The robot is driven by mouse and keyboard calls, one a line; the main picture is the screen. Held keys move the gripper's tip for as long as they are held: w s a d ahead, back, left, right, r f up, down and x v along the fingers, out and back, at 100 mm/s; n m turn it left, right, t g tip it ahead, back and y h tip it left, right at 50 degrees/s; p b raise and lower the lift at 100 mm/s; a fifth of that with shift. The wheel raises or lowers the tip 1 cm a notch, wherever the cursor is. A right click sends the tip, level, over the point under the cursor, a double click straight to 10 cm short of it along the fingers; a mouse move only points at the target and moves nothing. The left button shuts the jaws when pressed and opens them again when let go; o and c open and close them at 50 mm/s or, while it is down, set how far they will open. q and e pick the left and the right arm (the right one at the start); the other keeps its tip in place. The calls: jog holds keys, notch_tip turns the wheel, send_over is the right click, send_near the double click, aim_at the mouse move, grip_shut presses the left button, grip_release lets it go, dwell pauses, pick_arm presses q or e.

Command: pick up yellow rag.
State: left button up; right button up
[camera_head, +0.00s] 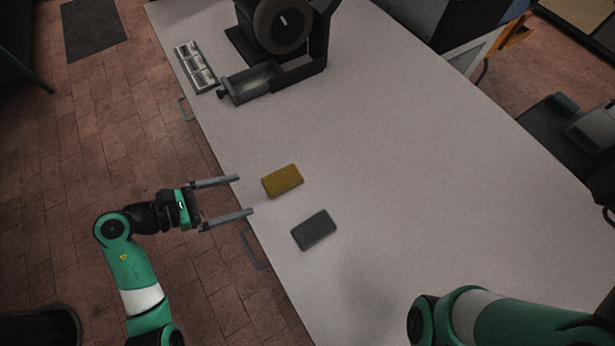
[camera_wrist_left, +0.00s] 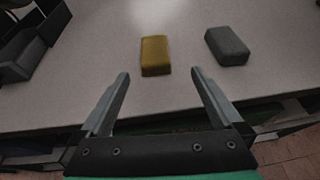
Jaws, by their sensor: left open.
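The yellow rag (camera_head: 282,180) is a small flat block lying on the white table, near its left edge in the head view. My left gripper (camera_head: 246,195) is open and empty at the table's left edge, to the left of the rag and apart from it. In the left wrist view the rag (camera_wrist_left: 155,56) lies beyond the open fingertips (camera_wrist_left: 160,74), roughly between them. My right arm shows at the lower right of the head view, but its gripper is out of view.
A grey block (camera_head: 314,230) lies beside the rag, toward the bottom of the head view. A dark machine with a round wheel (camera_head: 281,22) and a drawer (camera_head: 252,81) stands at the far end, beside a metal tray (camera_head: 195,66). The table's middle is clear.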

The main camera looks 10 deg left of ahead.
aim_at(267, 185)
pick_arm(q)
jog(key=x, duration=0.3)
jog(key=a+b+x, duration=0.1)
jog(key=x, duration=0.1)
jog(key=shift+w+d+f, duration=0.1)
jog(key=shift+w+f, duration=0.15)
jog(key=shift+w, duration=0.2)
jog(key=b+x, duration=0.1)
jog(key=x, duration=0.4)
jog(key=shift+d+f+b, duration=0.15)
jog(key=shift+b, duration=0.2)
jog(key=c, duration=1.3)
pick_arm(e)
jog(key=f, duration=0.2)
jog(key=shift+w+a+f, duration=0.1)
jog(key=shift+a+f, duration=0.2)
